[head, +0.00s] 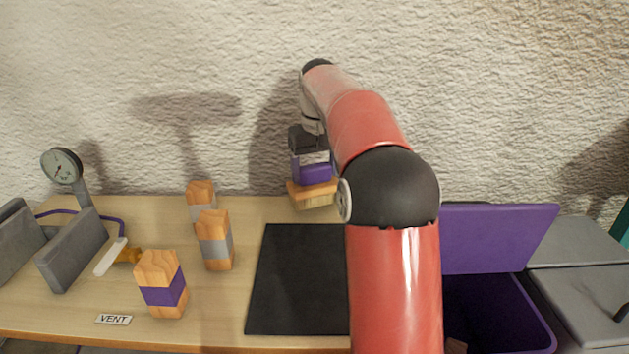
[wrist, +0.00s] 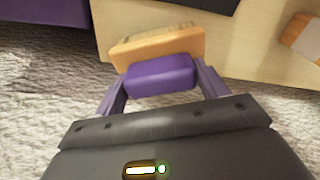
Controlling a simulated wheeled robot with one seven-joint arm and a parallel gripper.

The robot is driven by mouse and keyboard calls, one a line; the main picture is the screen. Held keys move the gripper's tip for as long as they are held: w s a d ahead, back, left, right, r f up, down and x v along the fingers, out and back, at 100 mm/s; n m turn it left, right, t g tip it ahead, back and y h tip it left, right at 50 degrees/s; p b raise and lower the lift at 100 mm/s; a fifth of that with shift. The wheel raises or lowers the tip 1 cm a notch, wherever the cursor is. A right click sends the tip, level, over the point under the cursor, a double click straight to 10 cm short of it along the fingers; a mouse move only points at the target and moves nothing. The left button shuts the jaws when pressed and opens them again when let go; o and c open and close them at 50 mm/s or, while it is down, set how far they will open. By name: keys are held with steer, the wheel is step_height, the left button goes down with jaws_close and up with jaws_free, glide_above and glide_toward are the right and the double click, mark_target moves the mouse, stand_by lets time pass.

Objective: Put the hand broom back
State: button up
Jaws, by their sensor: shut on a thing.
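The hand broom (head: 314,193) has a wooden head with pale bristles pointing down and a purple grip on top. My gripper (head: 311,158) is shut on the purple grip and holds the broom upright near the table's back edge. From the head view I cannot tell how far the bristles are above the tabletop. In the wrist view the purple grip (wrist: 160,76) sits between the two purple fingers, with the wooden head (wrist: 158,47) beyond it.
A black mat (head: 300,280) lies mid-table. Wooden blocks with grey bands (head: 214,240) and a purple band (head: 162,284) stand left of it. Further left are grey upright plates (head: 75,250), a gauge (head: 62,166) and a VENT label (head: 114,319). A purple bin (head: 495,315) with its lid raised stands right.

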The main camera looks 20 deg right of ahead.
mark_target(317, 185)
steer(key=shift+f, duration=1.1)
steer(key=shift+f, duration=0.2)
steer(key=o, duration=0.9)
steer(key=shift+o, duration=0.2)
steer(key=shift+r, duration=0.15)
step_height(317, 185, up, 12)
steer(key=s+p, duration=0.1)
steer(key=p, duration=0.2)
steer(key=shift+s, duration=0.25)
